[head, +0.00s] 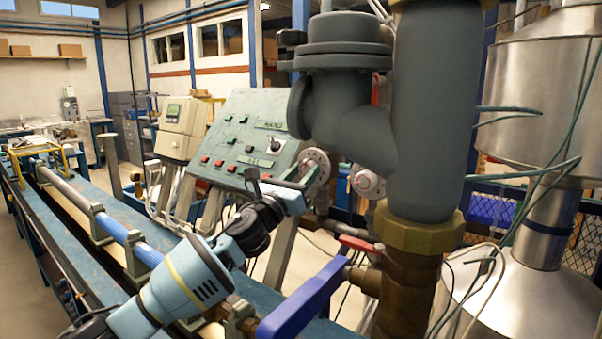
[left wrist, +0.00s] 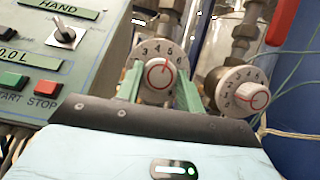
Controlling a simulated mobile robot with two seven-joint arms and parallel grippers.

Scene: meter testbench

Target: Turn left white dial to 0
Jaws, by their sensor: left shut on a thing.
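The left white dial (head: 316,163) is beside the green control panel in the head view. In the left wrist view the left dial (left wrist: 160,72) sits between my green fingers; its knob has a red ring and a red mark pointing roughly up, and digits around 3 to 6 show along its upper rim. My left gripper (head: 306,180) is shut on this dial; the fingers also show in the left wrist view (left wrist: 160,92). The lower part of the dial is hidden by the gripper. My right gripper is out of view.
A second white dial (head: 368,182) is close on the right, also in the left wrist view (left wrist: 245,92). The control panel (head: 240,128) with buttons is on the left. A large grey pipe (head: 428,110) and a blue lever (head: 302,300) stand close in front.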

